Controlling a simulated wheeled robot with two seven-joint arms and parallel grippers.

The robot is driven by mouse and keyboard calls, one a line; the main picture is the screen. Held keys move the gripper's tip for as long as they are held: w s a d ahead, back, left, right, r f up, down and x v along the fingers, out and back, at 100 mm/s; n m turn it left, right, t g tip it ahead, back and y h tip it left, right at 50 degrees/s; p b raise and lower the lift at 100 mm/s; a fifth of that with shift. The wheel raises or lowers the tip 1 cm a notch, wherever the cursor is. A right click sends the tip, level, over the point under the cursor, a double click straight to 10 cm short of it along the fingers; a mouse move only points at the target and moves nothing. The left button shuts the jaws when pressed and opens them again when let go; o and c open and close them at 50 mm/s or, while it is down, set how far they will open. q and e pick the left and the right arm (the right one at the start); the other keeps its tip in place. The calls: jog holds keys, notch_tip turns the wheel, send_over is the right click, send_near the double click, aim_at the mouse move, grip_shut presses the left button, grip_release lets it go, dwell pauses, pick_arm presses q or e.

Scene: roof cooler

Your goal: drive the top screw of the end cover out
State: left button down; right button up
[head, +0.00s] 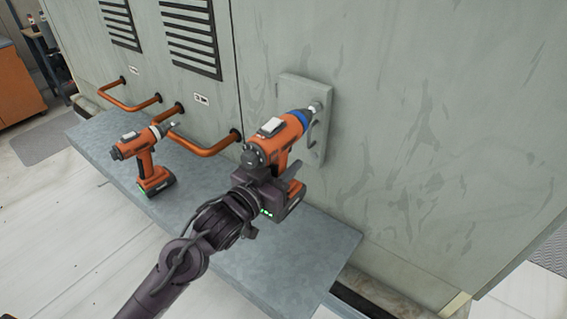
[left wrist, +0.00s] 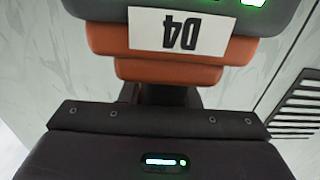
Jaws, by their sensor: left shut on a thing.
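My left gripper (head: 278,180) is shut on an orange driver (head: 277,132) with a blue collar. It holds the driver at the handle, with the nose pointing up and right. The nose tip is at the upper part of the end cover (head: 297,90), a pale grey plate on the cabinet wall. The top screw is hidden behind the tip, and I cannot tell whether the bit touches it. In the left wrist view the driver's base (left wrist: 170,70) shows an upside-down D4 label. My right gripper is not in view.
A second orange driver (head: 146,160) stands upright on the grey shelf (head: 230,250) to the left. Orange handle bars (head: 200,145) stick out from the cabinet (head: 430,120). Vents (head: 190,38) are at the upper left. The shelf's right part is bare.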

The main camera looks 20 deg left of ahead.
pick_arm(q)
jog(key=shift+s+r, duration=0.15)
jog(key=shift+r, duration=0.1)
jog(key=shift+s+a+f, duration=0.1)
jog(key=shift+s+a, duration=0.1)
jog(key=shift+s, duration=0.3)
jog(key=shift+p+v, duration=0.55)
jog(key=shift+v, duration=2.15)
